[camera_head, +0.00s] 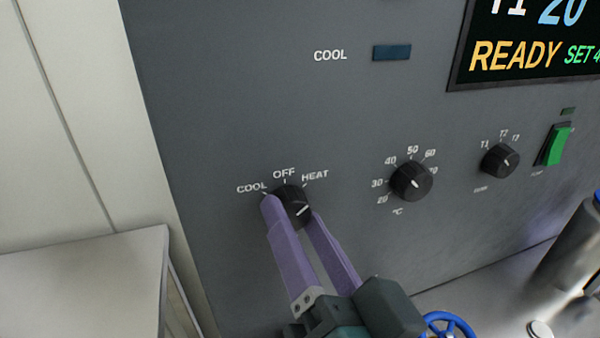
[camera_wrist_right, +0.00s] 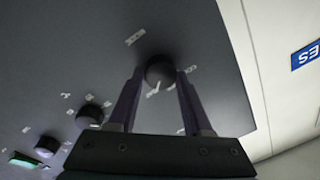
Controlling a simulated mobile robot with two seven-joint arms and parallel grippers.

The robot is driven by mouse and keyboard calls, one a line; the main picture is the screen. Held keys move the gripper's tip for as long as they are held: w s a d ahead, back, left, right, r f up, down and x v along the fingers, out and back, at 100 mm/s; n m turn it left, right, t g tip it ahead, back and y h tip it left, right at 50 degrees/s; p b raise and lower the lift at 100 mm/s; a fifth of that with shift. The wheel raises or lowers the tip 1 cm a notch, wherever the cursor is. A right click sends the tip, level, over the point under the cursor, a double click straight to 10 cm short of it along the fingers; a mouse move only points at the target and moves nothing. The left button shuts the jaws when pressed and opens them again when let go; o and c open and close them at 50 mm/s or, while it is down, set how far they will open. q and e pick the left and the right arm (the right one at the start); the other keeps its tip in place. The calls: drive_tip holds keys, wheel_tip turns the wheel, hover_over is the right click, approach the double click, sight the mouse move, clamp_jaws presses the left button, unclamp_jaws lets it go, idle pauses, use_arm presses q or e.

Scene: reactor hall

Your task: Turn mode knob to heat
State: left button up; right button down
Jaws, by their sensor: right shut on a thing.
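The mode knob (camera_head: 291,200) is a black round knob on the grey panel, with COOL, OFF and HEAT printed in an arc above it. In the right wrist view the knob (camera_wrist_right: 160,71) sits between the fingertips of the gripper (camera_wrist_right: 160,78). My left gripper is not in view.
A temperature knob (camera_head: 411,181), a smaller T1-T2-T3 knob (camera_head: 500,160) and a green rocker switch (camera_head: 558,146) are to the right. A display (camera_head: 530,45) reads READY. A blue handwheel (camera_head: 449,327) and metal cylinder (camera_head: 575,245) are lower right; a pale cabinet (camera_head: 85,275) is left.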

drive_tip(key=shift+c, duration=1.6)
unclamp_jaws()
drive_tip(key=shift+s, duration=0.1)
drive_tip(key=b+v, duration=0.1)
drive_tip(key=v, duration=0.8)
drive_tip(key=shift+s+d+b, duration=0.15)
drive_tip(key=shift+s+b, duration=0.2)
